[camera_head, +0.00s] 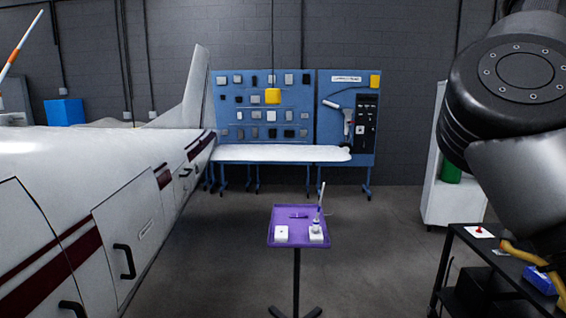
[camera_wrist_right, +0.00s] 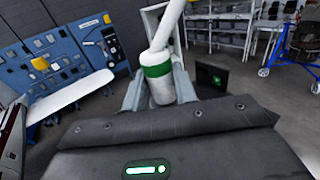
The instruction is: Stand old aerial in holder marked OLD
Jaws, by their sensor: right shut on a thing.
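In the right wrist view my right gripper (camera_wrist_right: 157,98) is shut on a white rod-like aerial (camera_wrist_right: 161,62) with a green band, its upper part leaning to the right. I cannot tell from its look whether it is the old one. In the head view the purple tray stand (camera_head: 285,213) bears a low white holder (camera_head: 281,233) at left and another white holder (camera_head: 316,236) at right. A thin pale upright piece (camera_head: 321,200) stands at the right holder. The OLD mark cannot be read. My left gripper is not in view.
A white aircraft (camera_head: 70,180) fills the left, with a striped rod (camera_head: 22,45) above it. A blue tool board (camera_head: 265,110) is at the back. A dark cart (camera_head: 462,232) stands at lower right. The floor around the tray stand is clear.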

